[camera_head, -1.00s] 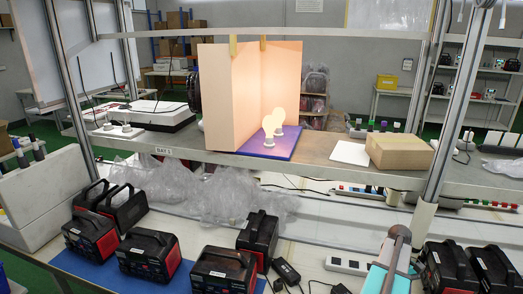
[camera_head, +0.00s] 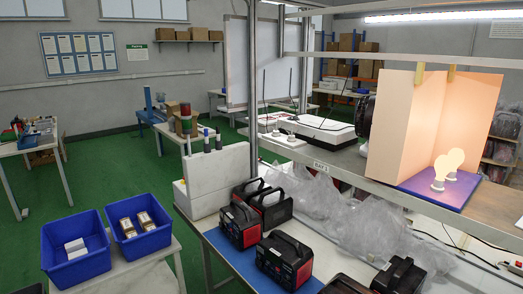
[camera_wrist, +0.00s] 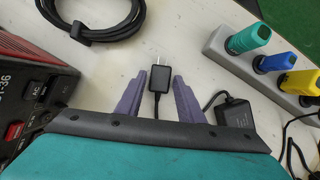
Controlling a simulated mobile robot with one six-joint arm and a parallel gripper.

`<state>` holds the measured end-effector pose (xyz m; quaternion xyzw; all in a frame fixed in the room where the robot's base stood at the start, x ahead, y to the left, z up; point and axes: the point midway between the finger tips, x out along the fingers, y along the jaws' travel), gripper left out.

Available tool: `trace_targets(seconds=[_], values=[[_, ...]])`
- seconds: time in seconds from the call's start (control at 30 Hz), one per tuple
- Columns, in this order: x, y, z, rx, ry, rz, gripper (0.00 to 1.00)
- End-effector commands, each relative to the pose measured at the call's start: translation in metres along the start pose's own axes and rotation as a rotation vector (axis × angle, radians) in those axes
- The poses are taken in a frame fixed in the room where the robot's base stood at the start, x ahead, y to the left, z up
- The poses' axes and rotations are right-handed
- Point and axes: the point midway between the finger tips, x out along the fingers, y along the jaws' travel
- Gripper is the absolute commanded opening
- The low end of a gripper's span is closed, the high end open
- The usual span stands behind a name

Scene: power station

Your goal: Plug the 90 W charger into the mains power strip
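In the wrist view, a small black charger (camera_wrist: 159,79) with two metal prongs lies on the pale table, prongs pointing away from me. A black cable runs from it back toward my gripper (camera_wrist: 160,80). My gripper is open, its two purple fingers apart on either side of this charger, with narrow gaps. A larger black adapter (camera_wrist: 235,112) with a cable lies to the right of the fingers. I cannot read which one is 90 W. A pale power strip (camera_wrist: 228,62) lies at the upper right, holding teal, blue and yellow plugs. My gripper is not in the head view.
A black and red power station (camera_wrist: 32,95) stands close to the left of my gripper. A coiled black cable (camera_wrist: 95,15) lies at the upper left. In the head view, more power stations (camera_head: 284,260) stand on the bench, and blue bins (camera_head: 78,262) are at the left.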

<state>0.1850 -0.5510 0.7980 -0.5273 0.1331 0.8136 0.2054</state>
Motion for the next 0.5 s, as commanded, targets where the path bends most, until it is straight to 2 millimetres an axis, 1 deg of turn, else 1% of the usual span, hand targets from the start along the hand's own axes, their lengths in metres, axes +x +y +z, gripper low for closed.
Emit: trace_targets(seconds=[0.23,0.27,0.3,0.43,0.5], values=[[0.0001,0.0,-0.0001,0.0,0.0,0.0,0.34],[0.0001,0.0,-0.0001,0.0,0.0,0.0,0.31],[0.0001,0.0,-0.0001,0.0,0.0,0.0,0.24],[0.0,-0.0001,-0.0001,0.0,0.0,0.0,0.02],[-0.0001,-0.0001,0.0,0.0,0.0,0.0,0.0]])
